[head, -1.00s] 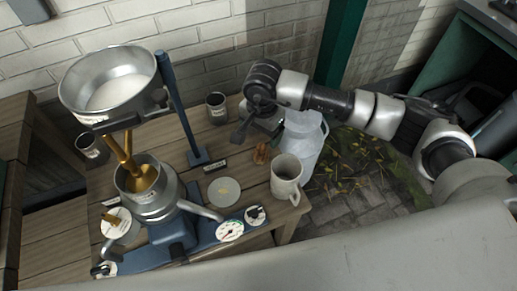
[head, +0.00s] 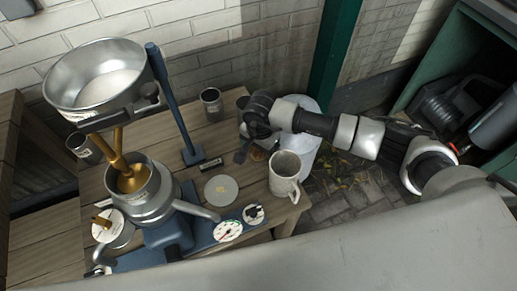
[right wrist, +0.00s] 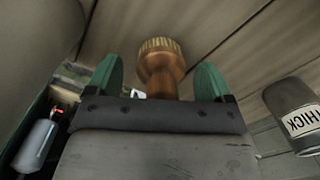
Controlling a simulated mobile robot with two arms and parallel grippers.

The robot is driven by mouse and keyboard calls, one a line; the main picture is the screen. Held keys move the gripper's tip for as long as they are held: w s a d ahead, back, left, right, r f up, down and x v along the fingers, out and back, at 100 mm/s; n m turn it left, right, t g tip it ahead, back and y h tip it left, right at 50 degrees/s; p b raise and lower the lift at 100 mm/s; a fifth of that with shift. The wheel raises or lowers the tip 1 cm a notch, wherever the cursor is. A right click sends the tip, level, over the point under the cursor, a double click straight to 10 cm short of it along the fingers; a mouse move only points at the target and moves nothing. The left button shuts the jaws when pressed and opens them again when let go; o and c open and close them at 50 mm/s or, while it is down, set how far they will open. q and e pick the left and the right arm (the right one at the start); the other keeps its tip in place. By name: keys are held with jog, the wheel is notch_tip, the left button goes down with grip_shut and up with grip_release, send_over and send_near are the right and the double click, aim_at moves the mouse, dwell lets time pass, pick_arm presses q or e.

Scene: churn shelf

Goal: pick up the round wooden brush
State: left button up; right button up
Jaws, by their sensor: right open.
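The round wooden brush (right wrist: 161,65) shows in the right wrist view as a brown, turned wooden piece with a ridged round end. It stands between my right gripper's two green fingers (right wrist: 160,82), with gaps on both sides. In the head view the brush (head: 258,154) is a small brown patch on the table, mostly hidden by my gripper and wrist. My right gripper (head: 243,152) is open, pointing down at the brush from above. My left gripper is not in view.
A grey disc (head: 221,189) and a dark label block (head: 211,164) lie to the left. The cream separator (head: 150,205) fills the table's left.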

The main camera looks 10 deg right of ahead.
jog(key=shift+f, duration=0.5)
jog(key=c, duration=1)
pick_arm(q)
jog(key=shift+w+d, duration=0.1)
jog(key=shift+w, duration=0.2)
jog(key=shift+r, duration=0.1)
pick_arm(e)
notch_tip(320, 180, up, 9)
jog(key=shift+w+r, duration=0.1)
jog(key=shift+r, duration=0.1)
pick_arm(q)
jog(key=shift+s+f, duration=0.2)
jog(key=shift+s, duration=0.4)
pick_arm(e)
jog(key=shift+r, duration=0.35)
